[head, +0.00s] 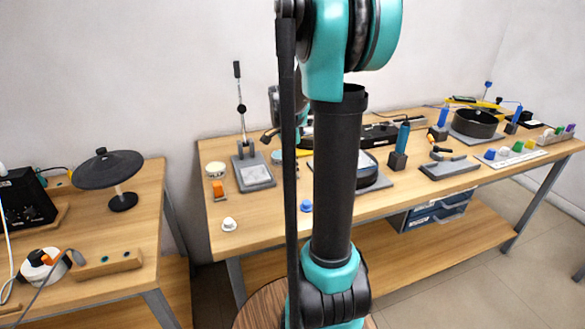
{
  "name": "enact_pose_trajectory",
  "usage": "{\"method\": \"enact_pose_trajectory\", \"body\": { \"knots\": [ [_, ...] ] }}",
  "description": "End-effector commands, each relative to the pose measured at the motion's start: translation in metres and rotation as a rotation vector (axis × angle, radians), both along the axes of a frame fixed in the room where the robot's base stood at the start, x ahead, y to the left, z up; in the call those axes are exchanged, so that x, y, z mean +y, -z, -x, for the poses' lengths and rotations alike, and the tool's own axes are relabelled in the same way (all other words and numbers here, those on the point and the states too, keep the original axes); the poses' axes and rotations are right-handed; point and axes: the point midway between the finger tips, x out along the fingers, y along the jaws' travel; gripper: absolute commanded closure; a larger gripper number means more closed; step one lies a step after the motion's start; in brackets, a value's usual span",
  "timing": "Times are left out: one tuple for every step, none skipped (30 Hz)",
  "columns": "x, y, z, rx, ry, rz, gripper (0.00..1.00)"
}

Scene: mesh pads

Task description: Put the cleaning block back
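I cannot pick out the cleaning block for certain in the head view. One small block-like item, orange and grey (218,187), stands near the left end of the long bench, below a small white cup (215,169). My arm fills the middle of the view and hides part of the bench. What seems to be my gripper (270,136) shows small and dark just left of the arm, in front of the wall and near the bench's back. Its fingers are too small and too covered to tell whether they are open or hold anything.
The long wooden bench (255,232) carries a lever press (254,176), a white knob (229,225), a blue knob (306,206), a blue-handled tool (400,145) and a black round pan (474,122). A second table (135,225) stands left, across a gap. Blue drawers (435,212) sit below.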

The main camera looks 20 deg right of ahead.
Motion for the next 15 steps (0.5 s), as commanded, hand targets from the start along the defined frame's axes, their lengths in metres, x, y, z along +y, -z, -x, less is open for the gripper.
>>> {"method": "enact_pose_trajectory", "body": {
  "knots": [
    [0.0,0.0043,-0.0004,0.0,0.0,0.0,1.0],
    [0.0,0.006,-0.0002,0.0,0.0,0.0,1.0],
    [0.0,0.0074,-0.0001,0.0,0.0,0.0,1.0],
    [-0.0001,0.0078,0.0,0.0,0.0,0.0,1.0],
    [0.0,0.0078,0.0001,0.0,0.0,0.0,1.0],
    [0.0,0.0076,0.0001,0.0,0.0,0.0,1.0],
    [0.0,0.0075,0.0001,0.0,0.0,0.0,1.0],
    [0.0,0.0075,0.0001,0.0,0.0,0.0,1.0],
    [0.0,0.0074,0.0001,0.0,0.0,0.0,1.0],
    [0.0,0.0075,0.0001,0.0,0.0,0.0,1.0],
    [0.0,0.0078,0.0001,0.0,0.0,0.0,1.0],
    [0.0,0.0087,0.0,0.0,0.0,0.0,1.0],
    [0.0,0.0095,0.0,0.0,0.0,0.0,1.0],
    [0.0,0.0103,0.0,0.0,0.0,0.0,1.0],
    [0.0,0.0098,0.0,0.0,0.0,0.0,0.7]
  ]
}}
